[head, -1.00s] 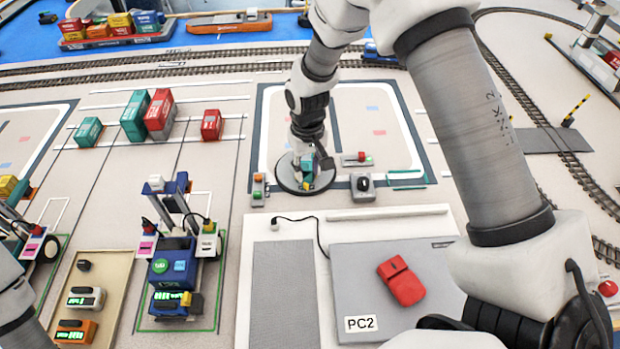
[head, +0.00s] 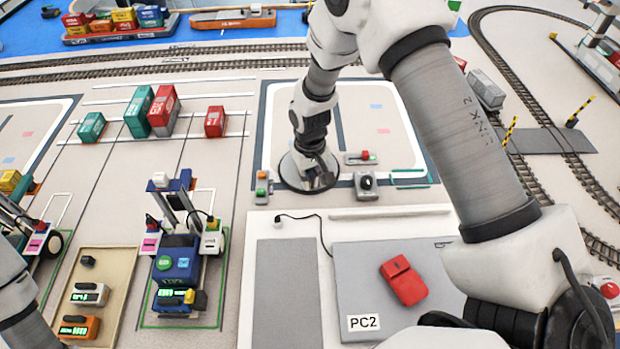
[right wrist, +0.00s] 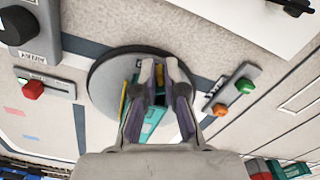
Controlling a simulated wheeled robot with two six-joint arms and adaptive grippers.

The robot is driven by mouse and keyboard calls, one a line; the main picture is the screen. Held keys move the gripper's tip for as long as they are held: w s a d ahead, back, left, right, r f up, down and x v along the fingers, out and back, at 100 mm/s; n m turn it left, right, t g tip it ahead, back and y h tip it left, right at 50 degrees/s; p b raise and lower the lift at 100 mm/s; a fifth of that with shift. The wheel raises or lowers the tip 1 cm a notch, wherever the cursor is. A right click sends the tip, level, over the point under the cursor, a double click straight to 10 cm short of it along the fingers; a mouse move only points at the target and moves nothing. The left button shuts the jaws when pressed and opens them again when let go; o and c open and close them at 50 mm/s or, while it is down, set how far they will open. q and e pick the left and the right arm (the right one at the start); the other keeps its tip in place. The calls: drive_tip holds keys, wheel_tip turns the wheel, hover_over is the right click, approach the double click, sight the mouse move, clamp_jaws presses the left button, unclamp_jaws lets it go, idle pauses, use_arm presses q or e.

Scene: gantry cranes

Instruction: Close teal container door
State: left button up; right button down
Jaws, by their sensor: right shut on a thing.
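The teal container (right wrist: 151,124) is on the grey round turntable (right wrist: 104,91) in the right wrist view, mostly hidden behind my fingers. Yellow parts show beside its teal surface. I cannot clearly tell its door from its body, or the door's angle. My right gripper (right wrist: 160,72) is shut on part of the container, with its fingers close together over the turntable. In the head view my right gripper (head: 322,181) points down at the turntable (head: 292,180) and hides the container. My left gripper is out of view; only part of that arm shows at the left edge.
Around the turntable stand a box with green and orange buttons (head: 262,188), a box with a red knob (head: 362,157) and a black dial box (head: 366,186). Teal and red containers (head: 163,110) stand to the left. A grey PC2 panel (head: 365,265) lies in front.

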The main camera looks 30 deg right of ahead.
drive_tip(key=shift+s+m, duration=0.15)
drive_tip(key=shift+m, duration=0.15)
drive_tip(key=m, duration=0.1)
drive_tip(key=m+p, duration=0.1)
drive_tip(key=shift+w+a+m, duration=0.2)
drive_tip(key=shift+w+m, duration=0.1)
drive_tip(key=shift+w, duration=0.05)
drive_tip(key=shift+w+a+f+m+p, duration=0.1)
drive_tip(key=shift+w+m+p, duration=0.2)
drive_tip(key=shift+m, duration=0.65)
drive_tip(key=shift+w+a+m+p, duration=0.1)
drive_tip(key=shift+w+m+p, duration=0.15)
drive_tip(key=shift+m, duration=0.7)
